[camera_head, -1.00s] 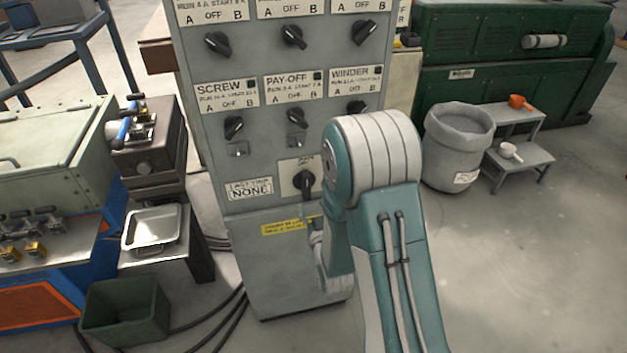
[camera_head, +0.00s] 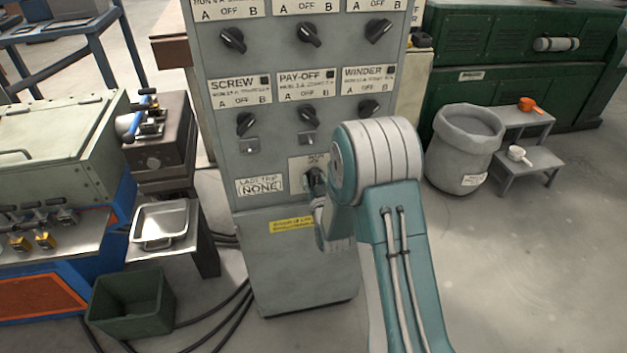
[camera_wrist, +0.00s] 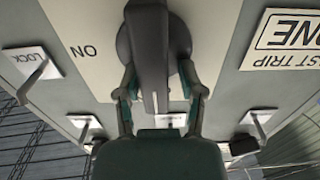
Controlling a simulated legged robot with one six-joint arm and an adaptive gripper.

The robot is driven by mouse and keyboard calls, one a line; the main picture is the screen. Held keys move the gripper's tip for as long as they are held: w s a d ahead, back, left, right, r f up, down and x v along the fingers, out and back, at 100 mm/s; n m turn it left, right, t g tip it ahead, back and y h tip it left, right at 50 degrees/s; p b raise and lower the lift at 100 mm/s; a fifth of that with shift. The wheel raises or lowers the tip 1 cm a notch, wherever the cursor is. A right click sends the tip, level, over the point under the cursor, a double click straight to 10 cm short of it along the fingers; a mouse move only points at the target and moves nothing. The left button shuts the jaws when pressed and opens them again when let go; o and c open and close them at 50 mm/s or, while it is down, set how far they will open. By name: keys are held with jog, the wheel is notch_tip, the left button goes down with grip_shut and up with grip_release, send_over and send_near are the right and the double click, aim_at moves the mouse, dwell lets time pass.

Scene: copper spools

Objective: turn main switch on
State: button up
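The main switch (camera_wrist: 151,40) is a black rotary knob with a long bar handle on a pale plate. The plate carries an "ON" mark beside the knob in the wrist view. In the head view the switch (camera_head: 313,178) sits low on the grey cabinet and is partly covered by my arm. My gripper (camera_wrist: 160,80) is open, with one finger on each side of the bar handle. A gap shows at the right finger; whether the left finger touches the handle I cannot tell. My gripper is mostly hidden in the head view.
The cabinet (camera_head: 300,265) holds rows of other black selector knobs (camera_head: 308,35) above, and small metal latches (camera_head: 249,146). A "LAST TRIP NONE" sign (camera_head: 261,185) is left of the switch. A green bin (camera_head: 130,303) stands at lower left.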

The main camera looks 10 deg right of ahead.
jog(key=shift+d, duration=0.35)
grip_shut()
jog(key=shift+a+r, duration=0.1)
jog(key=shift+m, duration=0.4)
jog(key=m, duration=0.2)
jog(key=shift+d+m, duration=0.25)
jog(key=shift+m, duration=0.05)
jog(key=shift+d+f+m, duration=0.2)
jog(key=shift+f+m, duration=0.05)
jog(key=shift+m, duration=2.2)
jog(key=shift+d+f+m, duration=0.2)
jog(key=shift+f+m, duration=0.1)
jog(key=shift+m, duration=2.1)
jog(key=shift+d+f+m, duration=0.2)
jog(key=shift+f+m, duration=0.05)
jog(key=shift+m, duration=2.2)
